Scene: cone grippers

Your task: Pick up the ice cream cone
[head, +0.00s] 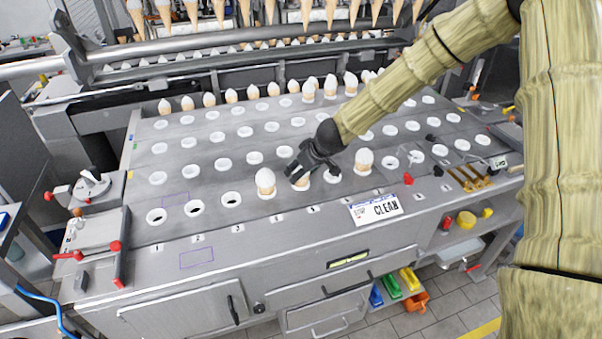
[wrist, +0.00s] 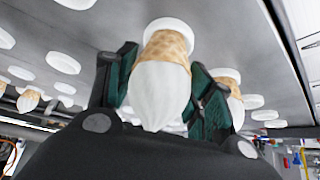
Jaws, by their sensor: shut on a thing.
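An ice cream cone (wrist: 162,85) with a white top and tan wafer sits between the fingers of my gripper (wrist: 165,88) in the wrist view. In the head view my gripper (head: 308,172) is at the front row of the machine top, shut on this cone (head: 300,183), which is mostly hidden by the gripper. The cone's wafer end still meets a white ring holder in the wrist view. Another cone (head: 265,182) stands upright just left of my gripper, and one more (head: 364,160) stands to its right.
The metal machine top (head: 215,140) has rows of white ring holders, many empty. A row of cones stands at the back, with more hanging above. A "CLEAN" sign (head: 376,208) lies at the front edge. Levers with red knobs (head: 92,185) are at the left.

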